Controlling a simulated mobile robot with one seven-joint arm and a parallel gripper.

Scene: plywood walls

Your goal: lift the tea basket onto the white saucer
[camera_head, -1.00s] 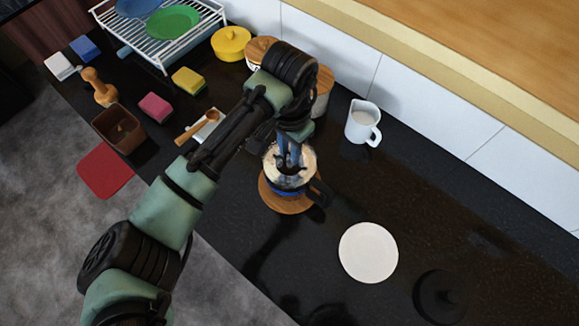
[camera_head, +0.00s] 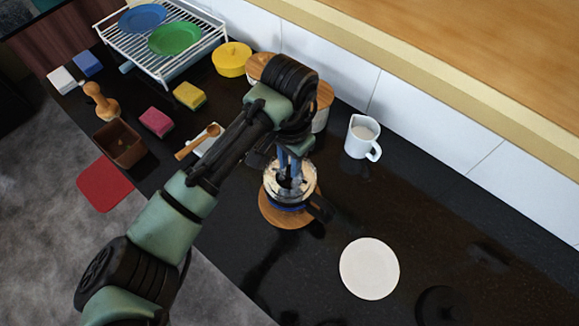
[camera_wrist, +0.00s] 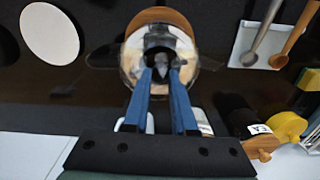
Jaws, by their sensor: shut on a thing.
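The tea basket is in the glass teapot (camera_head: 296,198), which stands on a round wooden board (camera_head: 272,215); only a dark part of the basket (camera_wrist: 160,57) shows between my fingers in the wrist view. My gripper (camera_head: 290,180) points down into the teapot's opening and is shut on the basket. Its blue fingers (camera_wrist: 161,80) also show in the wrist view. How far the basket is raised is hard to tell. The white saucer (camera_head: 369,268) lies empty on the dark counter to the right of the teapot; it also shows at upper left in the wrist view (camera_wrist: 49,33).
A white pitcher (camera_head: 361,137) stands near the tiled wall behind the teapot. A dark round lid (camera_head: 440,305) lies right of the saucer. A wooden spoon (camera_head: 197,142) on a white rest is to the left. The counter between teapot and saucer is clear.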

